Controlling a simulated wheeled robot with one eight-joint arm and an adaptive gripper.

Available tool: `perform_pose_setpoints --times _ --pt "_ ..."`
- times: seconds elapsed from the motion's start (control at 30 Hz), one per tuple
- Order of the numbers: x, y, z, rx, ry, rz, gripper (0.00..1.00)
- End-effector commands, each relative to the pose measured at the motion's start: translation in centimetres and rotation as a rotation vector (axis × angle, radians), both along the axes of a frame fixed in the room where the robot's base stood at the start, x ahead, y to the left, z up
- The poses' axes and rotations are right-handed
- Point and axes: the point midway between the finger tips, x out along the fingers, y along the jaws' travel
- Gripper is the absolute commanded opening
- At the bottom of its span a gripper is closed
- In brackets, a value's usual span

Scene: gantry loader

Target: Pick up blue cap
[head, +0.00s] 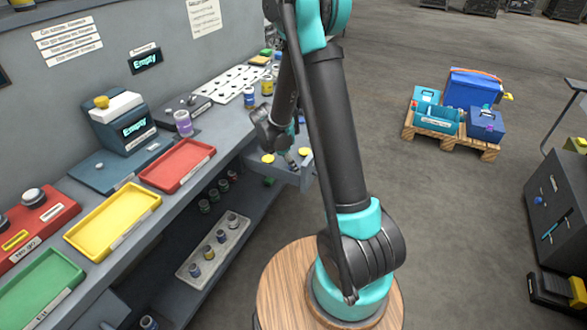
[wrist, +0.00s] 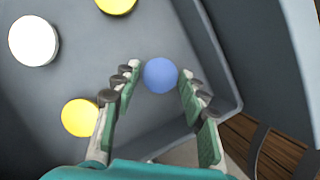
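The blue cap (wrist: 160,75) is a small round disc in a grey tray (wrist: 225,62) in the wrist view. It lies near the tray's right wall, in line with the gap between my fingertips. My gripper (wrist: 158,84) is open, with one green finger on each side of the cap. I cannot tell whether the fingertips touch it. In the head view my gripper (head: 291,160) points down into the tray at the end of the bench, and the blue cap cannot be made out there.
Yellow caps (wrist: 80,117) and a white cap (wrist: 33,40) lie in the same tray to the left. The tray's raised walls are close on the right. A bench with red (head: 178,163), yellow (head: 114,218) and green (head: 40,288) trays stands left in the head view.

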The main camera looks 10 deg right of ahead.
Motion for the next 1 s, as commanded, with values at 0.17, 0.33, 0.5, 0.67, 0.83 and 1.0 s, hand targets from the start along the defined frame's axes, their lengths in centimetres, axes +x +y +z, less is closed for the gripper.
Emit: perform_pose_setpoints --times 0.17,0.33,0.5,0.67,0.83,1.0 --pt "0.0 0.0 0.0 0.000 0.000 0.000 0.21" --pt "0.0 0.0 0.0 0.000 0.000 0.000 0.21" --pt "0.0 0.0 0.2 0.000 0.000 0.000 0.21" --pt "0.0 0.0 1.1 0.000 0.000 0.000 0.21" --pt "-0.1 0.0 3.4 0.000 0.000 0.000 0.21" --pt "-0.1 0.0 7.6 0.000 0.000 0.000 0.21"
